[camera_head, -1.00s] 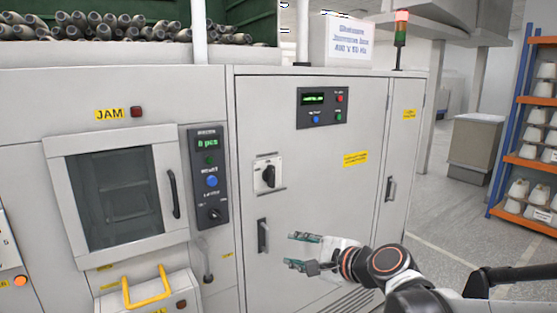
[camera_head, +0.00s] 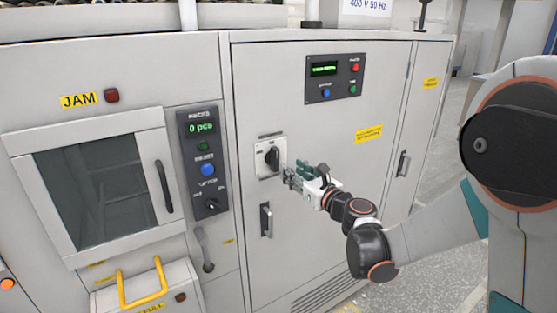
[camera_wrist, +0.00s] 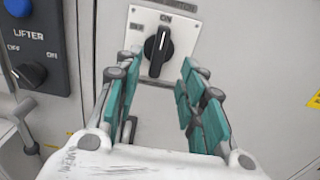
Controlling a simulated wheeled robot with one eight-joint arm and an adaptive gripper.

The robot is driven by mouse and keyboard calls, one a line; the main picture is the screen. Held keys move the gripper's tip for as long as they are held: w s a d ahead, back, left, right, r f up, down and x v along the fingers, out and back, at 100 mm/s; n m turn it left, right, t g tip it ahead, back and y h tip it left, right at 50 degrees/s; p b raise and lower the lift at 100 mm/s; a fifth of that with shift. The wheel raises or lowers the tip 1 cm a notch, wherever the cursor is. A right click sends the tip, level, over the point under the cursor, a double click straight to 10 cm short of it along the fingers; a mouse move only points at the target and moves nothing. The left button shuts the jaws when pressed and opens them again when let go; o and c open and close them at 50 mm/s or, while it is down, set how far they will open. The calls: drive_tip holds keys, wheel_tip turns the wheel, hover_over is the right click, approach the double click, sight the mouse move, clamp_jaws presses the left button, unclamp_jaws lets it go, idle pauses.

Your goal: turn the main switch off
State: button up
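The main switch is a black rotary knob (camera_head: 272,157) on a pale square plate (camera_head: 262,170) on the grey cabinet door. In the wrist view the knob (camera_wrist: 158,50) stands nearly upright, its white mark near the ON label at the top of the plate (camera_wrist: 190,23); OFF is at the left. My gripper (camera_head: 289,178) is just right of and below the knob in the head view. In the wrist view its teal-padded fingers (camera_wrist: 157,72) are spread, with the knob ahead between their tips. No contact with the knob is visible.
A lifter panel (camera_head: 205,165) with a smaller knob is left of the cabinet. A door handle (camera_head: 265,219) sits below the switch, and a display panel (camera_head: 334,77) above it. A window door (camera_head: 165,187) and yellow handle (camera_head: 141,300) are at the left.

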sight(277, 159)
drive_tip(key=x, duration=0.9)
drive_tip(key=shift+a+b, duration=0.1)
drive_tip(key=shift+b, duration=0.25)
clamp_jaws()
